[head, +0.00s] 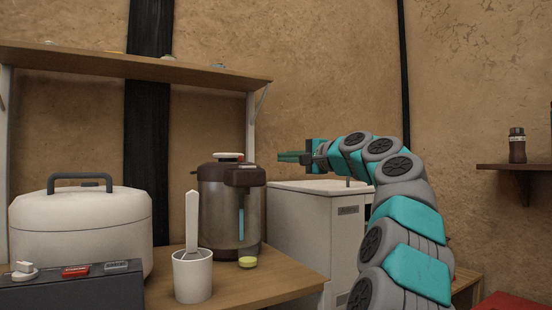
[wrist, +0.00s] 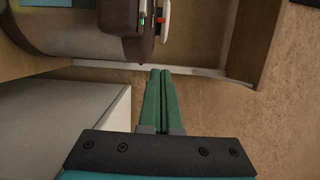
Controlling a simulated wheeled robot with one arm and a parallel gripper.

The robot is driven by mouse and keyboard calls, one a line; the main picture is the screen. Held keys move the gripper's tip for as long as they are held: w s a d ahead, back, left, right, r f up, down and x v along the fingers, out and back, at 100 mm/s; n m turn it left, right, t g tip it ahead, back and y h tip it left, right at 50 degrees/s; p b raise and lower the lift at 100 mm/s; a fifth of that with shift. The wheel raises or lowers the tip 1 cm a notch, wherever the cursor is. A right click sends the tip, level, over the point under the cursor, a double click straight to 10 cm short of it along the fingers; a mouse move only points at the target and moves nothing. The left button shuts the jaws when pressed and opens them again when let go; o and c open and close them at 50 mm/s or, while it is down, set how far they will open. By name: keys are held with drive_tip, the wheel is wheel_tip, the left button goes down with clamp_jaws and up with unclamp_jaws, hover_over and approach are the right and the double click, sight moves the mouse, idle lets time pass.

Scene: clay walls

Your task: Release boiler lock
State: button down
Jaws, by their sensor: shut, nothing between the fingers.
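The boiler (head: 231,212) is a dark metal and brown water boiler on the wooden counter, with a blue level strip on its front. Its top carries a pale and red piece (head: 228,156). In the wrist view the boiler (wrist: 75,32) lies at the upper left, turned sideways, with a small red part (wrist: 160,20) and a green light on its brown head. My gripper (head: 280,157) is shut and empty, to the right of the boiler top and apart from it. The shut green fingers (wrist: 160,72) point toward the boiler side in the wrist view.
A white rice cooker (head: 80,235), a white cup with a paddle (head: 192,272) and a yellow round item (head: 247,262) share the counter. A wooden shelf (head: 130,65) hangs above the boiler. A white appliance (head: 310,235) stands below my gripper. A brown jar (head: 517,146) sits on a right shelf.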

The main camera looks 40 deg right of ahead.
sight(240, 160)
drive_tip(key=shift+w+a, duration=0.65)
drive_tip(key=shift+w, duration=0.9)
drive_tip(key=shift+w+a, duration=0.7)
drive_tip(key=shift+w, duration=0.9)
drive_tip(key=shift+w+a, duration=0.65)
drive_tip(key=shift+w, duration=0.9)
drive_tip(key=shift+w+a+r+p, duration=0.1)
drive_tip(key=shift+a+r+p, duration=0.05)
drive_tip(key=shift+a+p, duration=0.3)
drive_tip(key=shift+w+a+r+p, duration=0.1)
drive_tip(key=shift+a+r+p, duration=0.05)
drive_tip(key=shift+a+p, duration=0.2)
drive_tip(key=shift+w+a+f, duration=0.15)
drive_tip(key=shift+a+f, duration=0.2)
drive_tip(key=shift+a, duration=0.1)
